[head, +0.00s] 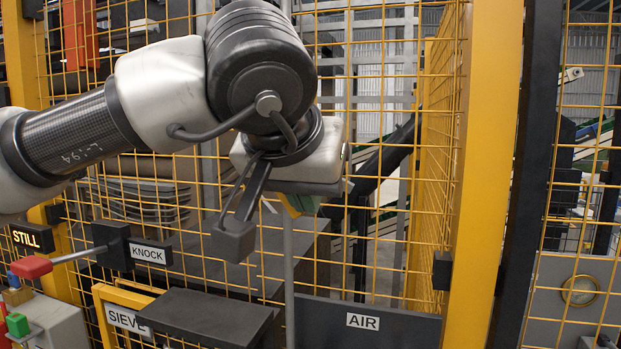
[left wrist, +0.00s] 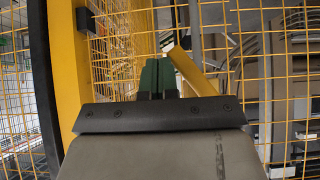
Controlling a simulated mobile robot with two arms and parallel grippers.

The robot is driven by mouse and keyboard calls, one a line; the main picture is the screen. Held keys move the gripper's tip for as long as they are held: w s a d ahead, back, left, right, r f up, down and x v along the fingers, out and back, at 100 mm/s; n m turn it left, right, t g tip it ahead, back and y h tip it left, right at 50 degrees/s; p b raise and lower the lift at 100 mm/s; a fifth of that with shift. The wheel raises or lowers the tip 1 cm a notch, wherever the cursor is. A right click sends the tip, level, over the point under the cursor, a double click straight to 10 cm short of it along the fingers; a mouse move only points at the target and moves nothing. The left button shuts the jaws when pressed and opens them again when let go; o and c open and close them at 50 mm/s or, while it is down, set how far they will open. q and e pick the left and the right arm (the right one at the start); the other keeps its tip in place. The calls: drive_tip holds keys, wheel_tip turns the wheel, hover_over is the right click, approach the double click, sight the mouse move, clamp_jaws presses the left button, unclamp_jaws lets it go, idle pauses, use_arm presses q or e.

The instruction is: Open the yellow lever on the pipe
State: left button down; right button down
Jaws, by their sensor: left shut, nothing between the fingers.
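My left gripper (head: 306,203) is in front of the mesh fence in the head view, mostly hidden behind its own wrist. In the left wrist view its two dark green fingers (left wrist: 157,78) are together, with nothing between them. The yellow lever (left wrist: 195,72) slants just right of and beyond the fingertips there; I cannot tell whether they touch. In the head view only a small yellow piece of the lever (head: 289,205) shows below the wrist, at the top of the thin grey upright pipe (head: 289,262). My right gripper is not in view.
Yellow mesh fencing and a thick yellow post (head: 480,170) stand close by. A red-handled lever (head: 31,267) by the KNOCK sign (head: 148,253) is at the left. A dark panel with an AIR sign (head: 363,321) and a dark box (head: 210,317) lie below.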

use_arm(q)
drive_tip(key=shift+w+a+f+m+t+y, duration=0.15)
drive_tip(key=shift+a+f+m+y, duration=0.1)
drive_tip(key=shift+a+f+y, duration=0.15)
drive_tip(key=shift+w+a+f+m+t+y, duration=0.15)
drive_tip(key=shift+a+f+m+y, duration=0.1)
drive_tip(key=shift+f+y, duration=0.2)
drive_tip(key=shift+p, duration=0.3)
drive_tip(key=shift+s+r+p, duration=0.1)
drive_tip(key=shift+r+p, duration=0.7)
